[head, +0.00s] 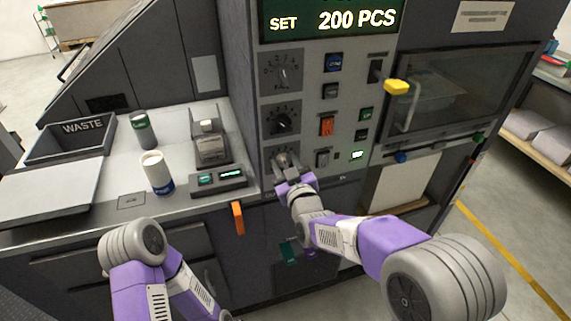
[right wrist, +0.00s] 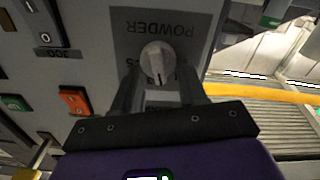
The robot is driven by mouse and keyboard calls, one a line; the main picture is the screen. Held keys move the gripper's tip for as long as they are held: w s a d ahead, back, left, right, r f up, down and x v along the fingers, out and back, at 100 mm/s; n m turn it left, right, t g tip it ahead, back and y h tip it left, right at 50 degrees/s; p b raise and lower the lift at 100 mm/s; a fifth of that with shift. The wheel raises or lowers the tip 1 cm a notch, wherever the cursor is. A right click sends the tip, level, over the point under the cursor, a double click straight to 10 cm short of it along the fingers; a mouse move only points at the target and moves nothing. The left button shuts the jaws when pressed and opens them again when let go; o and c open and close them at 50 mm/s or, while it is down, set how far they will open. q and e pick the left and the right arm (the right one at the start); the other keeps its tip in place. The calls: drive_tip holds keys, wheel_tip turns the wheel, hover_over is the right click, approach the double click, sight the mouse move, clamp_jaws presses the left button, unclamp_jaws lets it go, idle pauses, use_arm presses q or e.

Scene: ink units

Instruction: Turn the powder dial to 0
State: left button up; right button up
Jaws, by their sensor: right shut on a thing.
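The powder dial is the lowest of three dials on the grey panel; its grey knob (head: 283,158) shows just beyond my right gripper (head: 292,178) in the head view. In the right wrist view the knob (right wrist: 158,60) sits between the two fingers of my right gripper (right wrist: 158,82), under the upside-down word POWDER. The gripper is shut on the knob. A pale line on the knob points toward the bottom of that picture. The scale numbers are mostly hidden by the knob and fingers. My left arm is at the lower left; its gripper is not visible.
Two more dials (head: 282,120) (head: 283,75) sit above. An orange rocker switch (head: 327,126) and several buttons are to the right. The counter holds a white cup (head: 157,172), a grey can (head: 143,130), a small scale (head: 212,150) and a WASTE bin (head: 72,140).

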drive_tip(key=shift+n, duration=0.3)
drive_tip(key=shift+c, duration=0.2)
drive_tip(key=n, duration=0.5)
drive_tip(key=shift+s+a+f, duration=0.1)
drive_tip(key=shift+a, duration=0.1)
drive_tip(key=n, duration=0.6)
drive_tip(key=shift+a+f, duration=0.15)
drive_tip(key=shift+f, duration=0.1)
drive_tip(key=shift+n, duration=0.3)
drive_tip(key=o, duration=1.1)
drive_tip(key=shift+c, duration=0.2)
